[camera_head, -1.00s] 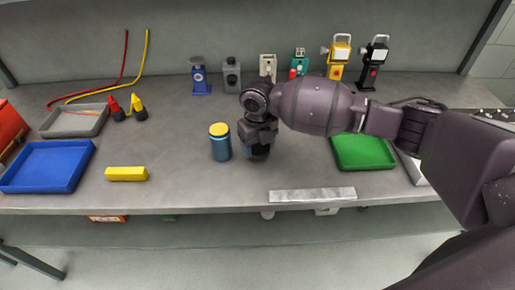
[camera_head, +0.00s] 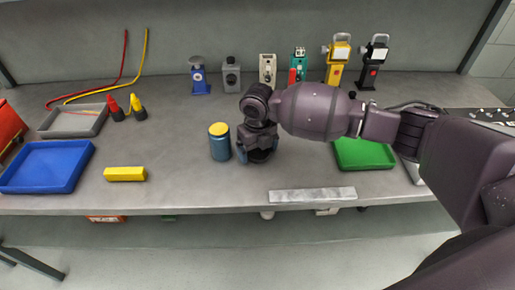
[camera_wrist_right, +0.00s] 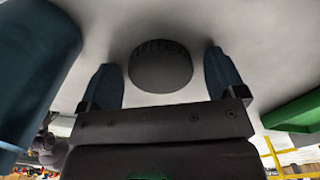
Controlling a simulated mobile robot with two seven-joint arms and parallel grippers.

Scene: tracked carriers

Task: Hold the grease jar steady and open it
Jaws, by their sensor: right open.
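The blue jar (camera_head: 220,147) stands upright on the bench, left of my right gripper. Its round top is yellow; I cannot tell whether that is a cover or the contents. The jar also shows as a dark blue cylinder in the right wrist view (camera_wrist_right: 30,65). My right gripper (camera_head: 259,158) is low over the bench beside the jar, open. In the right wrist view its two blue fingers (camera_wrist_right: 164,80) stand either side of a round dark ridged cap (camera_wrist_right: 160,66), with gaps at both sides. My left gripper is not in view.
A yellow block (camera_head: 126,174) and a blue tray (camera_head: 45,166) lie to the left. A green tray (camera_head: 363,153) is right of the gripper, and a metal strip (camera_head: 312,195) lies at the front edge. Several devices stand along the back.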

